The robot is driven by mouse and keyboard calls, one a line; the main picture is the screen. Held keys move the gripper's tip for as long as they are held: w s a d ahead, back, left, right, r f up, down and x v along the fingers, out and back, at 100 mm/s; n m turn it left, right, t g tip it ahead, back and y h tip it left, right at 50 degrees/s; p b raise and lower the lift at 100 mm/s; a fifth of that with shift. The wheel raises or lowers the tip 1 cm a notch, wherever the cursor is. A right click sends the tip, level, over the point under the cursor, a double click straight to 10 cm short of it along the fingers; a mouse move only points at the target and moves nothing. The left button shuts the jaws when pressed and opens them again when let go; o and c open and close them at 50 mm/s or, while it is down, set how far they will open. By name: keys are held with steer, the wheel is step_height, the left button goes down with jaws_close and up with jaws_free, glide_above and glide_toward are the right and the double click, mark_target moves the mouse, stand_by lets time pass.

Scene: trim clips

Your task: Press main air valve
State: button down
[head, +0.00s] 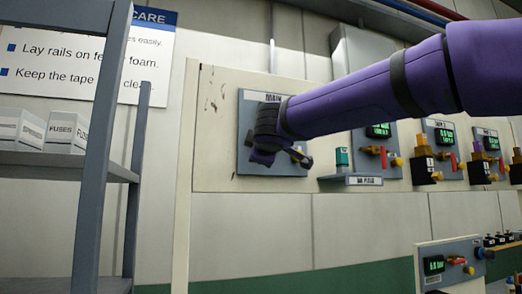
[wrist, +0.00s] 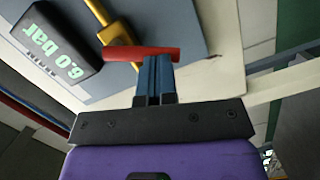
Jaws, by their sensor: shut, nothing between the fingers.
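The main air valve shows in the wrist view as a red lever handle (wrist: 130,53) beside a yellow fitting (wrist: 118,30) on a blue-grey plate (wrist: 175,25). A black gauge (wrist: 58,48) there reads 6.0 bar. My gripper (wrist: 157,62) is shut and empty, its blue fingertips right at the red handle's end; I cannot tell whether they touch it. In the head view, my gripper (head: 262,157) is in front of the plate labelled MAIN (head: 246,112), and my wrist hides the handle and gauge.
Right of the main plate are a small ledge with a teal block (head: 342,157) and more gauge plates with red handles (head: 384,157). A lower panel (head: 450,262) stands at bottom right.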

steer(key=shift+w+d+f+n, duration=0.15)
steer(key=shift+d+n, duration=0.1)
steer(key=shift+n, duration=0.35)
steer(key=shift+d+f+n, duration=0.15)
steer(key=shift+d+n, duration=0.1)
steer(key=shift+n, duration=0.35)
